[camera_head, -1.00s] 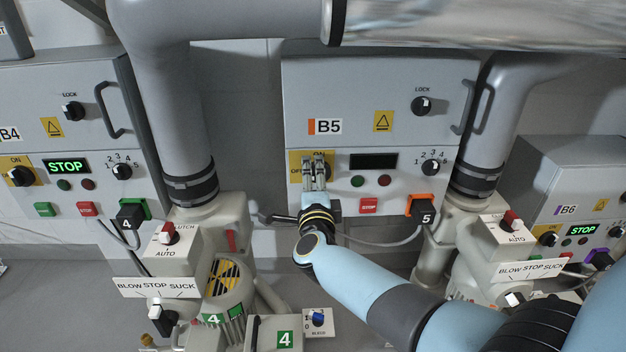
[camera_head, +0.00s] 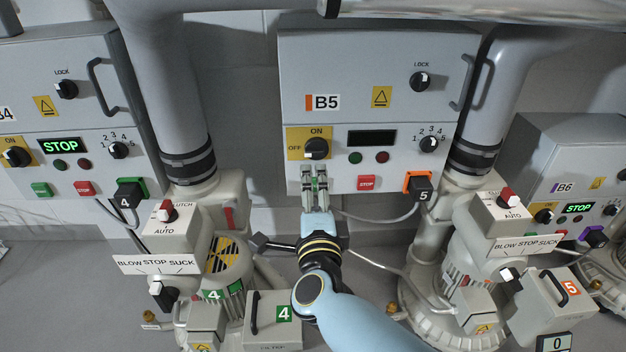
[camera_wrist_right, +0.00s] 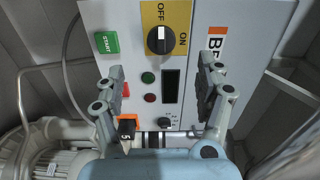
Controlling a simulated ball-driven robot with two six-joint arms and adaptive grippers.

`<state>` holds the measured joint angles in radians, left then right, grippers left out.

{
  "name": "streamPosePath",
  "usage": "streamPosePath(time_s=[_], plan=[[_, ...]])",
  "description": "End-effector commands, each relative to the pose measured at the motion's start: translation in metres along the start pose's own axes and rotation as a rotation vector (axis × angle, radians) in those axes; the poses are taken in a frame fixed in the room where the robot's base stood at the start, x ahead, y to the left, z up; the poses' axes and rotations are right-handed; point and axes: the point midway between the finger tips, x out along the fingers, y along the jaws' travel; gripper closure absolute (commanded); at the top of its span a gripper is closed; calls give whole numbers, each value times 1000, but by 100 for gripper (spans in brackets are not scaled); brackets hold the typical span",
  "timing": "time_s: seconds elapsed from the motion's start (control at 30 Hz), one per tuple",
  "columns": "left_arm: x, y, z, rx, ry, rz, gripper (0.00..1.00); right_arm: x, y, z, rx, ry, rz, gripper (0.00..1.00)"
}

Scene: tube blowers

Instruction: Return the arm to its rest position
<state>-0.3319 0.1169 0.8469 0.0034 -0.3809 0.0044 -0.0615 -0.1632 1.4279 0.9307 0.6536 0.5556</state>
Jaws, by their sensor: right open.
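My right arm (camera_head: 370,325) comes in from the lower right in the head view. Its gripper (camera_head: 315,180) is open and empty, just below the ON/OFF knob (camera_head: 316,149) of the B5 panel (camera_head: 420,150). In the right wrist view the two fingers of the gripper (camera_wrist_right: 160,85) stand apart. The knob (camera_wrist_right: 160,40) shows beyond them, untouched. The B5 display (camera_head: 372,138) is dark. The left gripper is not in view.
Orange plug 5 (camera_head: 420,186) sits at the panel's lower right, with its cable (camera_head: 378,219) hanging below. Blower units with levers stand at left (camera_head: 205,215) and right (camera_head: 480,220). The B4 panel (camera_head: 75,130) display reads STOP. Open floor (camera_head: 60,290) lies at lower left.

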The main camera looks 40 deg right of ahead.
Motion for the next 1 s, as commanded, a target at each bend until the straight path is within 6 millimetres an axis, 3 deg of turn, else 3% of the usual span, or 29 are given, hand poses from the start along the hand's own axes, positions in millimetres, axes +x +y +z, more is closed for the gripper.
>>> streamPosePath(time_s=[0.53, 0.7, 0.77, 0.87, 1.0], plan=[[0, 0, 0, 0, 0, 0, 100, -2, 0, 0, 0, 0, 0, 28], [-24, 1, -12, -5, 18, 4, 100, -15, -2, -19, -62, -15, 29, 28], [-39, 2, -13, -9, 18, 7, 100, -34, 23, -31, -196, -86, 87, 28], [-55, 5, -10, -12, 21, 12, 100, -78, 85, -46, -486, -278, 221, 28], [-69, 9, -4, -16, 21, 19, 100, -157, 169, -85, -865, -570, 413, 28]])
